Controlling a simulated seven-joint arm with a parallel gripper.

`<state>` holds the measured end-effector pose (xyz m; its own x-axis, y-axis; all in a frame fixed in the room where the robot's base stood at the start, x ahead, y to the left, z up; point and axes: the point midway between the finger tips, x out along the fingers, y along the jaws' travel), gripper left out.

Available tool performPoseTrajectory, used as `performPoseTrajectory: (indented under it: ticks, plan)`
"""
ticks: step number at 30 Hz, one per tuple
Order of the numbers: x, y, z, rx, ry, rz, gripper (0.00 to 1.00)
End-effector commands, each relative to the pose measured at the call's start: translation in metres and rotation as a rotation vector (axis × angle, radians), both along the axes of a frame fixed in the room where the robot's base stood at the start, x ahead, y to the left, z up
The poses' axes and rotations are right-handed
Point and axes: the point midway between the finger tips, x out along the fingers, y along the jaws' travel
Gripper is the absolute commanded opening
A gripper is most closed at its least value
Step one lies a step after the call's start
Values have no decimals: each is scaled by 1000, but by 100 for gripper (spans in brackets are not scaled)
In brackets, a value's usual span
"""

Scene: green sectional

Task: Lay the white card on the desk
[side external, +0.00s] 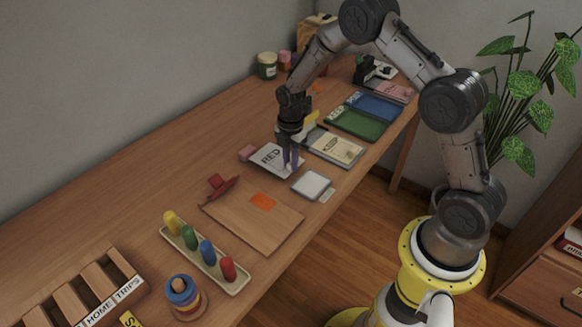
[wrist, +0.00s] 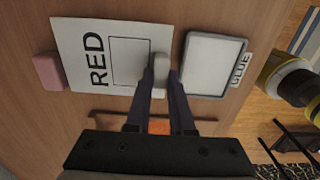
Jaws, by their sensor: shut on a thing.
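The white card (side external: 268,156) bears the word RED and an outlined rectangle. It also shows in the wrist view (wrist: 70,50), level with the wooden desk (side external: 130,195). My gripper (side external: 291,165) points down at the card's right part. In the wrist view my gripper's fingers (wrist: 161,78) are closed on a small pale grey block at the card's edge, which looks like part of the card. The fingers hide some of the block. I cannot tell whether the card touches the desk.
A pink block (side external: 247,153) sits left of the card. A pale tray (side external: 311,184) labelled GLUE lies close on its right. A brown board (side external: 255,225) with an orange patch, a peg rack (side external: 204,263) and a notepad (side external: 337,147) are around. Bare desk lies left of the card.

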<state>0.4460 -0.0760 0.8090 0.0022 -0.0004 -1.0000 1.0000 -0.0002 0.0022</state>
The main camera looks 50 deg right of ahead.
Motion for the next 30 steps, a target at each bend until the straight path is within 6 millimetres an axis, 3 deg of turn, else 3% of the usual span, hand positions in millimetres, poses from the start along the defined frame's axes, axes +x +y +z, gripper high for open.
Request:
performPoseTrajectory:
  ticks: [4,16,17,18,30]
  plan:
    - [-1,0,-20,1,3,0,0]
    - [-1,0,-25,0,2,0,0]
    - [-1,0,-25,0,2,0,26]
    - [-1,0,-25,0,2,0,33]
    - [-1,0,-18,0,0,0,33]
